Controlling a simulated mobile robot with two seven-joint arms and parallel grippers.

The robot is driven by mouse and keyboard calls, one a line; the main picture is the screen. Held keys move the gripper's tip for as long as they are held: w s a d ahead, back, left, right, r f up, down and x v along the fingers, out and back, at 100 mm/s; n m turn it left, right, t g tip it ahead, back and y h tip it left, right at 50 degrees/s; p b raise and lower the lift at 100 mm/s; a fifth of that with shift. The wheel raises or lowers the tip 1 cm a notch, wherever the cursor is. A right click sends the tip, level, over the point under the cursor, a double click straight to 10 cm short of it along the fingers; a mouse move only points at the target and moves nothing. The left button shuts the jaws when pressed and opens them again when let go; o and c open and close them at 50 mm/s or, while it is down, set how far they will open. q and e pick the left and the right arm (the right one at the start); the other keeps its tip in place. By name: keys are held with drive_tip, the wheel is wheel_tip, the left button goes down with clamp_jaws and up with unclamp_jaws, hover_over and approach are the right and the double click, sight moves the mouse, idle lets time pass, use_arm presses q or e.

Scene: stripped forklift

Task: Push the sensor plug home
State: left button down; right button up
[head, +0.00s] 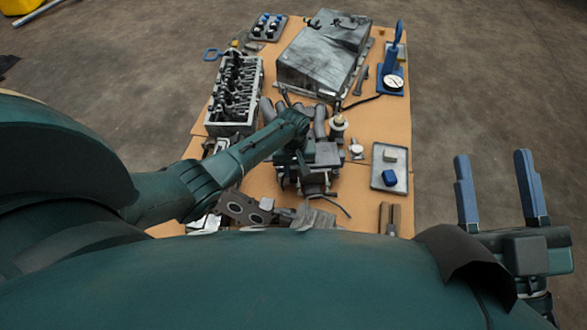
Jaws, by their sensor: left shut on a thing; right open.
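My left gripper (312,160) is over the middle of the bench, pointing down at a grey metal assembly (322,182). It is shut on a small part, which the gripper and wrist hide. I cannot make out the sensor plug or its socket, nor how far in the plug sits. A thin dark cable (338,204) trails from the assembly's lower right. My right gripper (500,190) is open and empty, with its blue fingers apart, off the bench at the right.
Floor right of the bench is clear.

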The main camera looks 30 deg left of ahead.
use_arm(q)
drive_tip(key=shift+w, duration=0.1)
use_arm(e)
drive_tip(key=shift+f, duration=0.1)
use_arm(q)
drive_tip(key=shift+w+a+f+b, duration=0.15)
drive_tip(key=shift+w+a+b, duration=0.5)
drive_tip(key=shift+w+b, duration=0.25)
drive_tip(key=shift+w+a, duration=0.2)
drive_tip(key=shift+w, duration=0.15)
drive_tip(key=shift+w+a+r, duration=0.1)
drive_tip(key=shift+r, duration=0.15)
use_arm(e)
wheel_tip(320, 180, up, 2)
drive_tip(key=shift+d+r+n+t+y, duration=0.1)
drive_tip(key=shift+r+n+t+y, duration=0.05)
drive_tip(key=shift+n+y, duration=0.45)
drive_tip(key=shift+r+n+t+y, duration=0.1)
drive_tip(key=shift+n+t+y, duration=0.05)
drive_tip(key=shift+n+y, duration=0.4)
use_arm(q)
drive_tip(key=c, duration=1.2)
unclamp_jaws()
drive_tip(key=shift+f, duration=0.1)
